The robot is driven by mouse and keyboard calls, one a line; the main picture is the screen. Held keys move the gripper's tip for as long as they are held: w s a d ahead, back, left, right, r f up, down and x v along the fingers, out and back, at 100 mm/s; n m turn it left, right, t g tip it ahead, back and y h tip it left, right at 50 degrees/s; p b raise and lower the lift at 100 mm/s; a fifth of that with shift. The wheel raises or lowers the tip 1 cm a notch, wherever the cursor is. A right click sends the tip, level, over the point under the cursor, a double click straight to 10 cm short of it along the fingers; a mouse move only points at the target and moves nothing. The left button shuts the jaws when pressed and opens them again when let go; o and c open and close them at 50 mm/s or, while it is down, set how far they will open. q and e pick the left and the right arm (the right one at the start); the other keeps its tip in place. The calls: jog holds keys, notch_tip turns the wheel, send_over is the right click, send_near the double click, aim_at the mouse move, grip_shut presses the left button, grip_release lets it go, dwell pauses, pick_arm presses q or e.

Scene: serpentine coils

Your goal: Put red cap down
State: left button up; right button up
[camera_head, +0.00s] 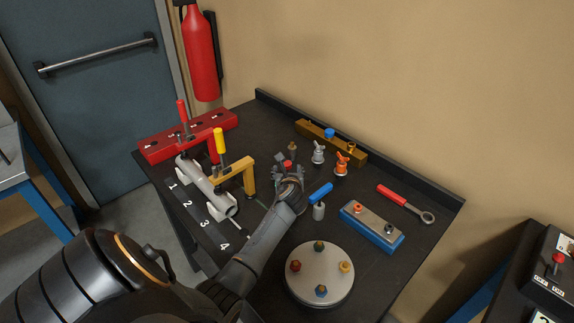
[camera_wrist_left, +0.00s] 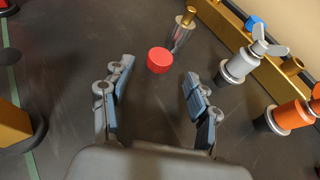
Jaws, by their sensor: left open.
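The red cap (camera_head: 288,164) is a small short cylinder at the middle of the dark bench. In the left wrist view the red cap (camera_wrist_left: 160,61) appears to stand upright on the bench top, just beyond the fingertips. My left gripper (camera_head: 288,176) is open, with one finger to each side of the cap's line. In the left wrist view the gripper (camera_wrist_left: 156,82) has nothing between its fingers, and a gap shows between them and the cap. My right gripper is in neither view.
A brass-topped fitting (camera_wrist_left: 184,28) stands just behind the cap. A grey wing-topped valve (camera_head: 318,152), an orange one (camera_head: 341,163) and a brass rail (camera_head: 350,147) stand right of it. A yellow clamp (camera_head: 245,175) stands left. A round plate (camera_head: 320,290) lies in front.

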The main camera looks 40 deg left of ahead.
aim_at(287, 164)
pick_arm(q)
jog(key=x, duration=0.3)
jog(key=shift+w+a, duration=0.2)
jog(key=shift+w+a+f, duration=0.2)
jog(key=shift+w+a, duration=0.15)
jog(key=shift+w, duration=0.05)
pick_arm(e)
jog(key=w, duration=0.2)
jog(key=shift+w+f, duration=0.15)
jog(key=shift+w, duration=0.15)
pick_arm(q)
jog(key=shift+c, duration=0.5)
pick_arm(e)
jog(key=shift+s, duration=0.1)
pick_arm(q)
jog(key=c, duration=0.9)
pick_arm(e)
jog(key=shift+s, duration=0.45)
